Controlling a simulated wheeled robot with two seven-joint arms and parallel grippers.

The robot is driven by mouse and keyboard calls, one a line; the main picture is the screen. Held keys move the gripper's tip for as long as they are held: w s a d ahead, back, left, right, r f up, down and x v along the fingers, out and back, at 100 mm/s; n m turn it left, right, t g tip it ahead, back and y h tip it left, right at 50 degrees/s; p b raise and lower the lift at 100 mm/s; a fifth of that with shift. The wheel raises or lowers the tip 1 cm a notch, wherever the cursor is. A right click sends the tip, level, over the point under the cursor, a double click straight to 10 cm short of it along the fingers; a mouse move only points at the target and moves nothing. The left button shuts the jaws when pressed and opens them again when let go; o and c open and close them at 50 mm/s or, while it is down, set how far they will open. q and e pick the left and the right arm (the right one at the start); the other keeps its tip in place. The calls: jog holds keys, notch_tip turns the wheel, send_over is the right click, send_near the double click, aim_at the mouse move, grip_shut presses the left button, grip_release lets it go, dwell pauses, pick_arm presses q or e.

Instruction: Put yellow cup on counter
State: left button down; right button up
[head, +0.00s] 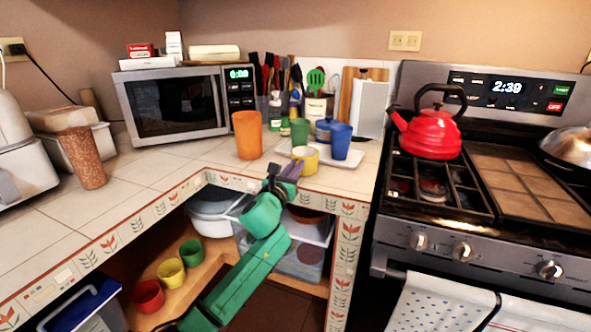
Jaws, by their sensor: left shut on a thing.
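A yellow cup (307,156) is at the front edge of the tiled counter (330,181), in front of a light tray (349,157). My left gripper (291,171), on a green arm, is shut on this cup from the front left. The cup looks upright; I cannot tell whether its base touches the counter. Another yellow cup (171,271) stands on the low wooden shelf (205,268), between a red cup (148,296) and a green cup (191,253). My right gripper is not in view.
A blue cup (340,141) and a green cup (300,131) stand behind the held cup. An orange cup (247,135) is to its left, by the microwave (172,104). The stove with a red kettle (432,133) is at right.

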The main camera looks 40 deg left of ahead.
pick_arm(q)
jog(key=shift+f, duration=0.1)
jog(key=c, duration=0.9)
grip_release()
